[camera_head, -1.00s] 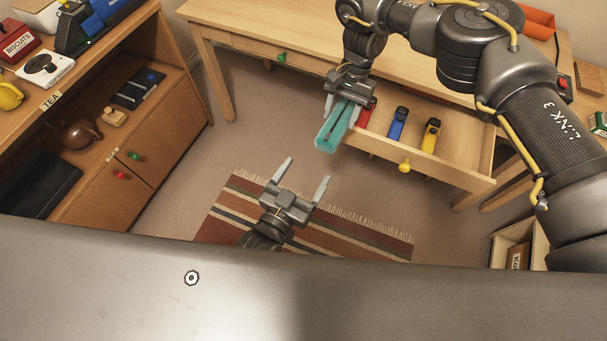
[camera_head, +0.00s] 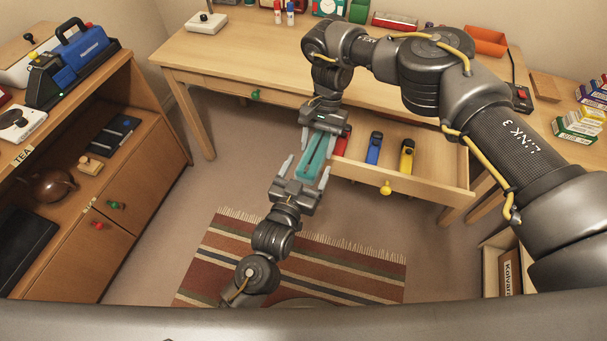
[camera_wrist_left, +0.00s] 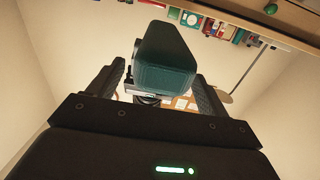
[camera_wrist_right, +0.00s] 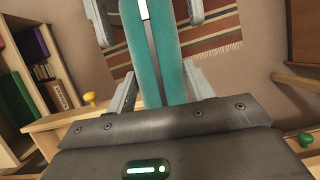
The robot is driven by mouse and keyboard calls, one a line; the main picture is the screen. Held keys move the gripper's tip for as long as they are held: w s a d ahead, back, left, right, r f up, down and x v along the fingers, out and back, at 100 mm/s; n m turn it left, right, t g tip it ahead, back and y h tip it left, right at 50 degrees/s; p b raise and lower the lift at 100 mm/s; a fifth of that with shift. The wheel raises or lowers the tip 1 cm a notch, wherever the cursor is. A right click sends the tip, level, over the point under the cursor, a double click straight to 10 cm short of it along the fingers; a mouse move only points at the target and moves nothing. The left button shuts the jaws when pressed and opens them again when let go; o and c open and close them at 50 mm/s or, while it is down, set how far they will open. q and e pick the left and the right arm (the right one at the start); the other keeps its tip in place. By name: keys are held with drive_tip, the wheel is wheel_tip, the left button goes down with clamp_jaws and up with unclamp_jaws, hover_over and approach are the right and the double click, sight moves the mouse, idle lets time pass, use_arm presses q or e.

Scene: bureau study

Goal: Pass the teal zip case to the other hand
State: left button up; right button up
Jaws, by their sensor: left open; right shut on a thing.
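The teal zip case (camera_head: 318,153) hangs in the air in front of the open drawer. My right gripper (camera_head: 321,132) is shut on its far end. In the right wrist view the case (camera_wrist_right: 152,50) runs lengthwise away between the fingers (camera_wrist_right: 158,85). My left gripper (camera_head: 303,170) is open at the near end, with one finger on each side of the case. In the left wrist view the case's end (camera_wrist_left: 165,75) stands between the spread left fingers (camera_wrist_left: 160,85). A gap shows on the left; contact on the right cannot be told.
The open drawer (camera_head: 440,178) beside the case holds a red, a blue and a yellow item. The desk (camera_head: 235,60) is behind and a wooden cabinet (camera_head: 150,170) stands at left. A striped rug (camera_head: 340,258) lies on the floor below.

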use_arm(q)
drive_tip(key=c, duration=1)
drive_tip(key=shift+c, duration=0.6)
use_arm(e)
drive_tip(key=o, duration=1.1)
drive_tip(key=v, duration=1.2)
